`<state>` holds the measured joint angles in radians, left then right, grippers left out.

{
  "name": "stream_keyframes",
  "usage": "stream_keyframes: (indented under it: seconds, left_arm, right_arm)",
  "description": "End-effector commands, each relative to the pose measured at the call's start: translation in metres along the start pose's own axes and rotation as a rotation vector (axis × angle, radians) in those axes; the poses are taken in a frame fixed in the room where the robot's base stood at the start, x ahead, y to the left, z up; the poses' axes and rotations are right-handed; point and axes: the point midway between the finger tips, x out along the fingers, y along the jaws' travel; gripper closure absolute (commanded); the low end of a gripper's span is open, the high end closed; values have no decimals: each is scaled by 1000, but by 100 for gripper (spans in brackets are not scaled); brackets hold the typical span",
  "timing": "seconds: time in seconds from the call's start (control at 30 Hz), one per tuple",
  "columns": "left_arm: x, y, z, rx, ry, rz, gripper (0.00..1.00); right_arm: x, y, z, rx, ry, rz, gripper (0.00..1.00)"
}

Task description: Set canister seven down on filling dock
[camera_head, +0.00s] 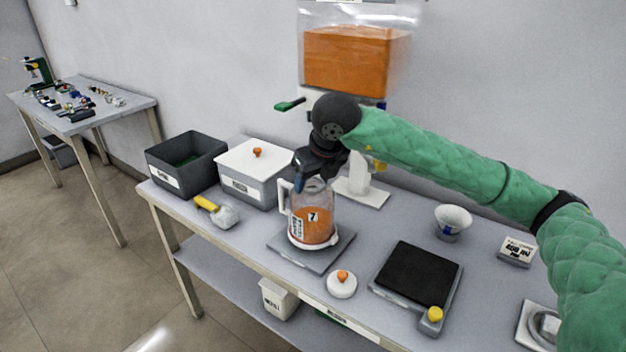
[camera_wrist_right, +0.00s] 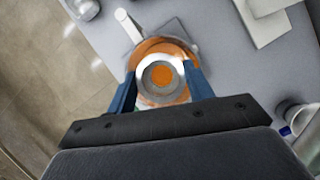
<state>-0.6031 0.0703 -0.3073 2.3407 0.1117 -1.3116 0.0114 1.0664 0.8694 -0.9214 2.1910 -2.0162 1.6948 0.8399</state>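Canister seven (camera_head: 312,228) is a clear jug with a white handle, a "7" label and orange contents. It is upright over a dark grey square plate (camera_head: 333,256), which appears to be the filling dock. Its base looks to be resting on the plate, though a very small gap cannot be ruled out. My right gripper (camera_head: 308,180) is above it, with blue fingers on both sides of its top. In the right wrist view, the fingers (camera_wrist_right: 160,82) look closed against the collar of the canister (camera_wrist_right: 162,75). My left gripper is not in view.
A white lidded box (camera_head: 250,172) and dark bin (camera_head: 185,165) stand left, near a yellow-handled scoop (camera_head: 217,212).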

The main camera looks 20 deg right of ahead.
Motion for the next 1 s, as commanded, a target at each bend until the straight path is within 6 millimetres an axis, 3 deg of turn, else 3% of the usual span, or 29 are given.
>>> stream_keyframes:
  seconds: [0.03,0.13,0.47,1.0]
  left_arm:
    - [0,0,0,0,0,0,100]
    - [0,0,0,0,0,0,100]
    - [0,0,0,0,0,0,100]
    - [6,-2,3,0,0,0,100]
  right_arm:
    - [-1,0,0,0,-1,0,40]
    - [-1,0,0,0,-1,0,23]
    - [-2,0,0,0,0,0,23]
    - [-71,0,0,0,-2,0,23]
